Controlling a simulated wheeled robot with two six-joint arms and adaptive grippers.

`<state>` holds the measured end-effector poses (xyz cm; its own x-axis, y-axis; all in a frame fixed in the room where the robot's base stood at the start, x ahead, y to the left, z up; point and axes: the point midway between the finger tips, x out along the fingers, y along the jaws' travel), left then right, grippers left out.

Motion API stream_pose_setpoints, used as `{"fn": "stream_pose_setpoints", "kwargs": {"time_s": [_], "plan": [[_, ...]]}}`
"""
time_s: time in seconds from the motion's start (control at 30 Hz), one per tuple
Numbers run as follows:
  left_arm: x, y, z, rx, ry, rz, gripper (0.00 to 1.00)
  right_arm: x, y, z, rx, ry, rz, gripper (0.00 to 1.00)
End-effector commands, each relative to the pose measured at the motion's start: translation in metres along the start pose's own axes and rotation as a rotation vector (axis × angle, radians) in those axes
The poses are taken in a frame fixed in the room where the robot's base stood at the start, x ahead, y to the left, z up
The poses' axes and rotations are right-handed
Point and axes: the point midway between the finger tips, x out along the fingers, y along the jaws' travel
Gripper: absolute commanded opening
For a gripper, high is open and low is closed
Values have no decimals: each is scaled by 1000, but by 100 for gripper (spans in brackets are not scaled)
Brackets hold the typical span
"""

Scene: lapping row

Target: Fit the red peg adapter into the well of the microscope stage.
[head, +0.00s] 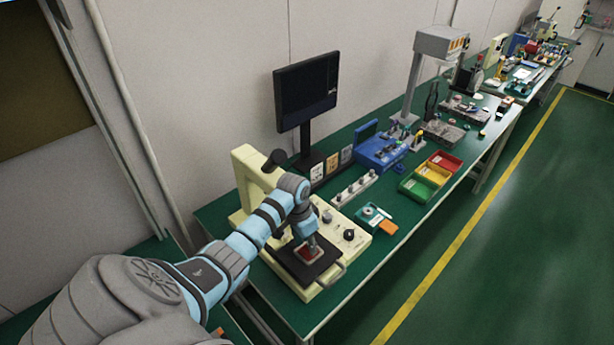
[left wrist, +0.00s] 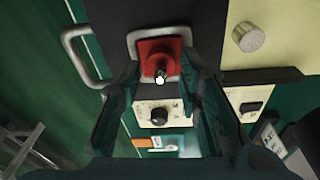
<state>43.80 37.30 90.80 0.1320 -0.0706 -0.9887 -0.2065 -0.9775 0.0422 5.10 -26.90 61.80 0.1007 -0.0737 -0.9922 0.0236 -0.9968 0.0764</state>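The red peg adapter (head: 310,254) sits at the light-rimmed well on the dark stage (head: 293,265) of the cream microscope (head: 243,165). In the left wrist view the red adapter (left wrist: 160,52) lies within the pale rim of the well (left wrist: 133,42), its small peg (left wrist: 160,75) pointing toward the camera. I cannot tell if it is fully down in the well. My left gripper (head: 311,243) is just above the adapter. Its fingers (left wrist: 160,82) stand apart on either side of the peg, with gaps showing. My right gripper is not in view.
The microscope's knob panel (head: 350,236) is just beyond the stage. A teal tray (head: 374,214) with small parts, coloured bins (head: 433,174), a blue device (head: 380,150) and a monitor (head: 307,92) stand farther along the green bench. A metal handle (left wrist: 78,55) projects from the stage.

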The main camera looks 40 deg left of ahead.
Motion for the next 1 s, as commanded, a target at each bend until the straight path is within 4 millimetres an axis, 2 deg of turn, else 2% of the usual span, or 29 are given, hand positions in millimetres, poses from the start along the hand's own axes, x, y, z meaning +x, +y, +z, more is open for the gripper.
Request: {"fn": "stream_pose_setpoints", "kwargs": {"time_s": [0.17, 0.27, 0.5, 0.6, 0.73, 1.0], "plan": [[-8, -1, -1, 0, 3, -2, 32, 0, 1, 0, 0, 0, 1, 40], [-28, -1, -1, 2, 4, -4, 32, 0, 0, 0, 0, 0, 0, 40], [-94, -1, 0, 2, 2, -4, 32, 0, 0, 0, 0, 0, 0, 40], [-112, -1, -1, 1, 3, -2, 32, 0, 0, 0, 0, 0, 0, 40], [-120, 0, 0, 0, 0, -1, 32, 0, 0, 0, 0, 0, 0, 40], [-120, 0, 0, 0, 0, 0, 32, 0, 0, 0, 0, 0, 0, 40]]}}
